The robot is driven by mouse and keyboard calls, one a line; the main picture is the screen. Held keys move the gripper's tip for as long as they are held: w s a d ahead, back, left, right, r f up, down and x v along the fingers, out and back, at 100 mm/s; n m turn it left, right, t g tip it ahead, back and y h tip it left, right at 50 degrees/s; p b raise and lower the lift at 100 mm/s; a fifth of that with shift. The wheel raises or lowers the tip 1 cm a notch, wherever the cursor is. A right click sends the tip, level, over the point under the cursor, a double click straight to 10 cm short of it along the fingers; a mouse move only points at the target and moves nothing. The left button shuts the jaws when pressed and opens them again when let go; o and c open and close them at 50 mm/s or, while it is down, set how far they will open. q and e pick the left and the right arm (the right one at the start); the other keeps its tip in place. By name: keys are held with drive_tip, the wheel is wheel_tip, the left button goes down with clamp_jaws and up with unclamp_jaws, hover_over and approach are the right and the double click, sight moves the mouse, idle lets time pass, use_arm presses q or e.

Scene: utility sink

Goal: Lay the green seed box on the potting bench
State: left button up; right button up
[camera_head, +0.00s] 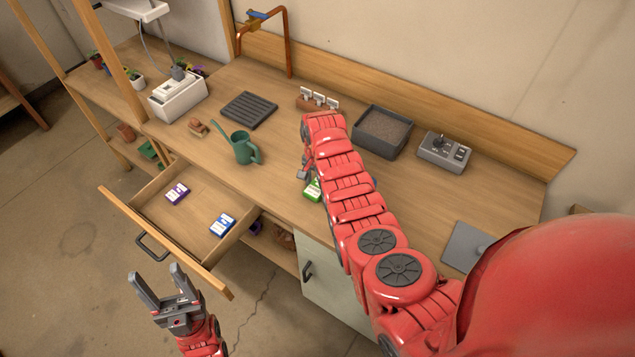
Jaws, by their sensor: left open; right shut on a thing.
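The green seed box (312,191) shows as a small green and white piece beside my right forearm, over the potting bench (285,150). My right gripper (305,174) is shut on it, and my red arm hides most of the gripper and part of the box. I cannot tell whether the box touches the bench top. My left gripper (162,285) is open and empty, low in front of the open drawer (155,232).
The drawer holds a purple box (177,193) and a blue box (222,224). On the bench stand a green watering can (243,149), a black tray (249,110), a soil bin (382,132) and a grey control box (445,152). Bench surface left of the green box is clear.

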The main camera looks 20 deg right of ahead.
drive_tip(key=shift+f, duration=0.2)
drive_tip(key=o, duration=1.3)
drive_tip(key=shift+o, duration=0.2)
